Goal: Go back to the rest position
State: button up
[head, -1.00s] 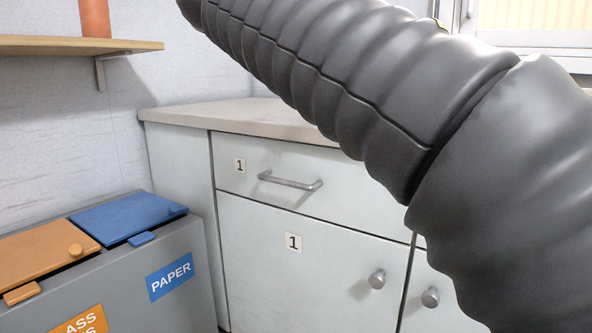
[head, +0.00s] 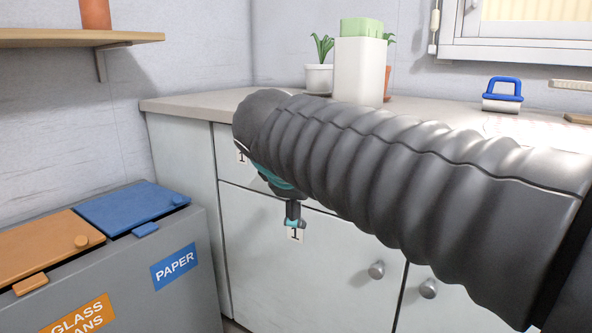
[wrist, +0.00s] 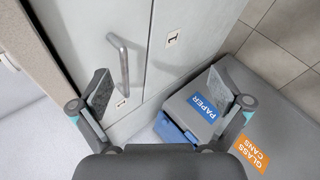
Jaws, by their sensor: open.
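My gripper (wrist: 160,92) is open and empty in the wrist view, its two fingers wide apart. It points down past the cabinet front, with the drawer handle (wrist: 120,60) beyond the left finger and the paper bin's blue lid (wrist: 172,130) near the right finger. In the head view my arm crosses from the right edge to the middle, and only a small part of my gripper (head: 293,215) shows below it, in front of the cabinet door (head: 300,260). The arm hides the drawer handle there.
The grey bin unit (head: 190,235) with orange and blue lids stands at left. On the counter (head: 190,104) are a white container (head: 360,70), a potted plant (head: 319,78) and a blue-handled brush (head: 502,95). A wooden shelf (head: 70,40) juts from the left wall.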

jog(key=s+d+f+m+g+y+p, duration=0.2)
jog(key=s+d+f+m, duration=0.2)
jog(key=s+f+m, duration=0.3)
jog(key=s+d+f+m+g+y+p, duration=0.1)
jog(key=s+d+f+m+g+p, duration=0.2)
jog(key=s+d+f, duration=0.4)
jog(key=s+d+r+m+t+p, duration=0.1)
jog(key=s+d+r+m+p, duration=0.1)
jog(key=s, duration=0.4)
jog(key=d+m+p, duration=0.1)
jog(key=m, duration=0.1)
jog(key=shift+d+m+t+h, duration=0.15)
jog(key=shift+m+t+h, duration=0.15)
jog(key=shift+r, duration=0.1)
